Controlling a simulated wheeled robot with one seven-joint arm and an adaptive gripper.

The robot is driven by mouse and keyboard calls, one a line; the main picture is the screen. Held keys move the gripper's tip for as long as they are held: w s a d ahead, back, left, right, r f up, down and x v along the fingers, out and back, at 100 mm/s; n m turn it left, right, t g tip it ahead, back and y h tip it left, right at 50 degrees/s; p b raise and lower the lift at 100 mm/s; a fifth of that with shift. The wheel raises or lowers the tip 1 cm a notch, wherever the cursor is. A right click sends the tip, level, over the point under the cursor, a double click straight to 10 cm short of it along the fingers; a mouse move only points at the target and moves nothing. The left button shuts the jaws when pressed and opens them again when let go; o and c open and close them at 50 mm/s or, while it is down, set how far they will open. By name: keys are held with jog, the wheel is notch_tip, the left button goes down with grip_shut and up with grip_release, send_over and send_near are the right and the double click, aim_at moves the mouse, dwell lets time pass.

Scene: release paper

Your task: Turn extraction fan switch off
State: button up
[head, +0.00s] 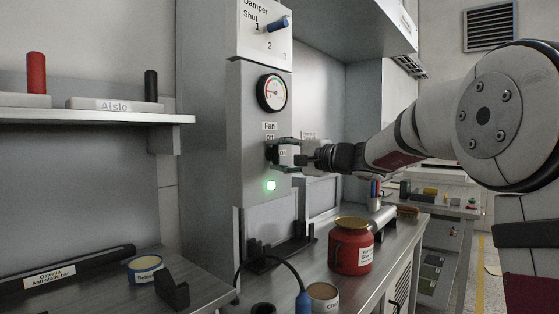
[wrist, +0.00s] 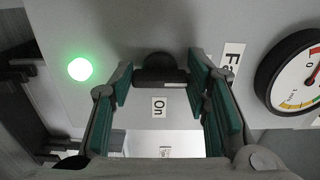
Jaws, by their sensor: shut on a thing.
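The fan switch (head: 271,153) is a dark knob on the grey panel (head: 250,100), under a "Fan" label with "Off" and "On" marks. A green lamp (head: 270,185) glows below it. My gripper (head: 282,154) reaches in from the right at the switch. In the wrist view the dark switch knob (wrist: 160,72) sits between the two green-padded fingers of my gripper (wrist: 160,80), which is shut on it. The "On" label (wrist: 159,107) shows between the fingers. The green lamp (wrist: 80,69) is lit there too. The exact pointing of the knob is partly hidden by the fingers.
A round gauge (head: 272,92) and a blue damper lever (head: 278,24) are above the switch. A red jar (head: 350,247) stands on the bench below my arm. A shelf (head: 120,118) with red and black pegs is at the left.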

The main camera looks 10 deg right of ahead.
jog(key=shift+a+f, duration=0.1)
jog(key=o, duration=1.2)
jog(key=shift+c, duration=0.2)
jog(key=shift+s+d, duration=0.25)
jog(key=shift+d, duration=0.05)
jog(key=v, duration=1.1)
jog(key=shift+s, duration=0.2)
